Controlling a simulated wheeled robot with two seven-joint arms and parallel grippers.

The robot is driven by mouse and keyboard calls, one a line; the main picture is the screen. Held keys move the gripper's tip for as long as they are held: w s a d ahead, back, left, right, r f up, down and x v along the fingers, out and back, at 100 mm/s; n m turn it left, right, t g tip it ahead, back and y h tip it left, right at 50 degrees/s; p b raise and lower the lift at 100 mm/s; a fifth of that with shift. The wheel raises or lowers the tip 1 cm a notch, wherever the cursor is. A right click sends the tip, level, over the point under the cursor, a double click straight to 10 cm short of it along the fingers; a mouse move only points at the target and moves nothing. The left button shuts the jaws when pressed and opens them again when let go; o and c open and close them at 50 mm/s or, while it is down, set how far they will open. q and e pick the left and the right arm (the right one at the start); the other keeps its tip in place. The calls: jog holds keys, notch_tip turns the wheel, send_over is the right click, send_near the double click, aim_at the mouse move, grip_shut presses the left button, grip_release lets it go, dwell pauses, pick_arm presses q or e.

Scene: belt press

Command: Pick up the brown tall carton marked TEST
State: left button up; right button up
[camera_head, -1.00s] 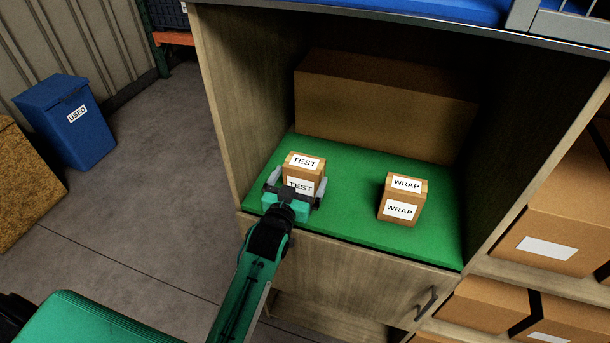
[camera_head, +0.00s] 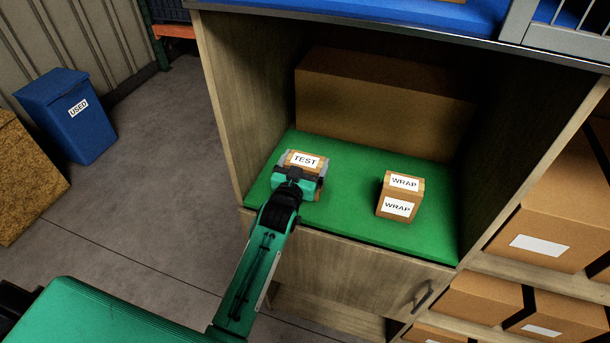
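The brown carton marked TEST (camera_head: 304,160) stands upright on the green mat (camera_head: 344,211) in the cabinet, at the left. Its top label shows; my gripper hides most of its front. My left gripper (camera_head: 302,170) is at the carton's near side, with its fingers along the carton's left and right sides. The fingertips are partly hidden, and I cannot tell whether they press on the carton. My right gripper does not show.
A brown carton marked WRAP (camera_head: 401,195) stands to the right on the mat. A large brown box (camera_head: 385,105) fills the back of the cabinet. Wooden side walls bound the opening. A blue USED bin (camera_head: 68,115) stands on the floor at left.

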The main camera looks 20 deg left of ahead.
pick_arm(q)
jog(key=c, duration=0.5)
jog(key=shift+o, duration=0.2)
jog(key=shift+r, duration=0.1)
notch_tip(320, 180, up, 20)
jog(key=b, duration=0.4)
